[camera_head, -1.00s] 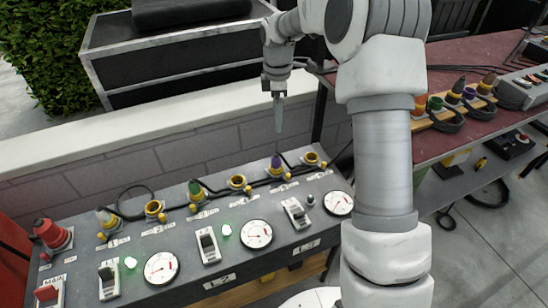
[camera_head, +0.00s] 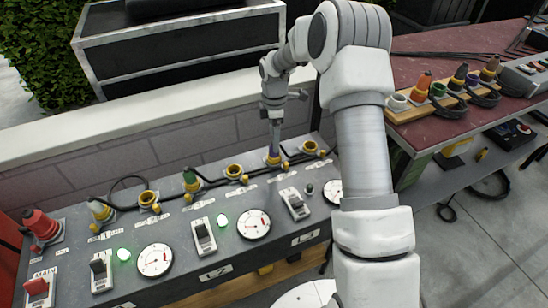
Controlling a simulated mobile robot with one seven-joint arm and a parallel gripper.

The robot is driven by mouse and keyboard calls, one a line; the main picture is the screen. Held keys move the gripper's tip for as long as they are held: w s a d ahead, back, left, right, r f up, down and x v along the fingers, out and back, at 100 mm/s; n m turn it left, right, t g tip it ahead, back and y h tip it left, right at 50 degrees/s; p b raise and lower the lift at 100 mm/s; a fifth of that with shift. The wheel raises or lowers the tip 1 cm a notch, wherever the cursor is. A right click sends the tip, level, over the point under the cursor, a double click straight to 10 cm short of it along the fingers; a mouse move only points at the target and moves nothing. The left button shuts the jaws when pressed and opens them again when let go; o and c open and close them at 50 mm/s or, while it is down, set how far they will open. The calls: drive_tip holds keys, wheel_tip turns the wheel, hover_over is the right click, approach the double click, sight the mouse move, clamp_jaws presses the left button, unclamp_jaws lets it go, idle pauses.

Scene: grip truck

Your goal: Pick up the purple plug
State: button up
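A second purple plug (camera_head: 471,80) stands in the rack on the red bench at the right.
Black cables run along the socket row. A pale wall ledge (camera_head: 150,127) lies behind it.

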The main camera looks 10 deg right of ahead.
drive_tip(key=f, duration=0.1)
drive_tip(key=f+b, duration=0.1)
drive_tip(key=f, duration=0.3)
drive_tip(key=shift+s+a+f, duration=0.1)
drive_tip(key=shift+s+a, duration=0.05)
drive_tip(key=shift+s, duration=0.15)
clamp_jaws()
